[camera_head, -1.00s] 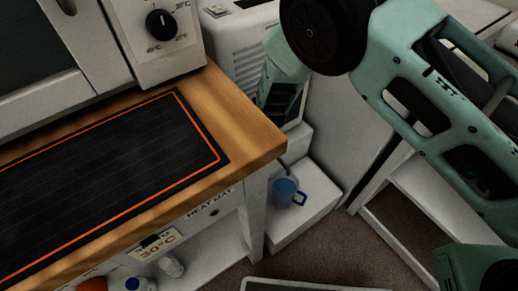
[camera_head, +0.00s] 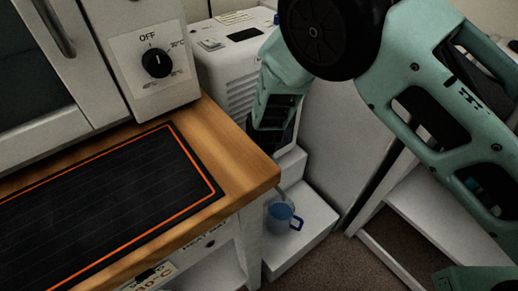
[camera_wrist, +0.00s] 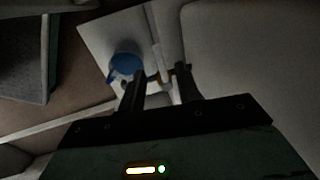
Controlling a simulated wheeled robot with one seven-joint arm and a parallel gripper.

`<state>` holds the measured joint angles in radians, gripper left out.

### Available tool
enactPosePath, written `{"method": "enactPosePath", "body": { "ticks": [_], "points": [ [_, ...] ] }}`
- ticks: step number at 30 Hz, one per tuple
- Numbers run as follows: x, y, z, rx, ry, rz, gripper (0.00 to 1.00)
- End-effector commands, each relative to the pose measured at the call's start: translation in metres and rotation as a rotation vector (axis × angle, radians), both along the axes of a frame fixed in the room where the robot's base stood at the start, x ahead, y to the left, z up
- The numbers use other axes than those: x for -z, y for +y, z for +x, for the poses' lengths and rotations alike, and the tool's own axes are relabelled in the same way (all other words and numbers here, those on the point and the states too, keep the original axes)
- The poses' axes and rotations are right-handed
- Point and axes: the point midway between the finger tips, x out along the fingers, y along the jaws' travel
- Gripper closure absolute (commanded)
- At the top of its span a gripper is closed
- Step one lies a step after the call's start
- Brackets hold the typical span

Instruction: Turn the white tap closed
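My gripper (camera_head: 272,138) reaches down between the bench corner and the white machine in the head view, and its fingertips are hidden there. In the wrist view its two dark fingers (camera_wrist: 160,82) stand apart, with a gap between them. A narrow pale piece shows just beyond the fingertips, but I cannot tell if it is the white tap or if the fingers touch it. In the head view I cannot make out the tap. A clear jug with blue contents (camera_head: 280,214) stands on a low white step below my gripper; it also shows in the wrist view (camera_wrist: 125,62), left of the fingertips.
The white machine (camera_head: 228,72) with vents stands behind the wooden bench (camera_head: 245,165). The bench carries a black heat mat (camera_head: 100,215) with an orange border and an oven with a dial (camera_head: 156,63). A white shelf unit (camera_head: 440,205) stands at right.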

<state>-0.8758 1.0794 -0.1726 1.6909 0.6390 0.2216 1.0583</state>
Motion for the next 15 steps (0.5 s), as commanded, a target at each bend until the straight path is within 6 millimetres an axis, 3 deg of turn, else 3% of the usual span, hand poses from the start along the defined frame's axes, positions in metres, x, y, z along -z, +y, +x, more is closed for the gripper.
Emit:
{"method": "enactPosePath", "body": {
  "ticks": [1,6,15],
  "points": [
    [-0.016,-0.001,-0.002,0.0,-0.002,0.001,0.67],
    [-0.056,-0.006,-0.008,-0.001,-0.002,0.002,0.67],
    [-0.109,-0.014,-0.016,-0.001,-0.002,0.001,0.67]
  ]
}}
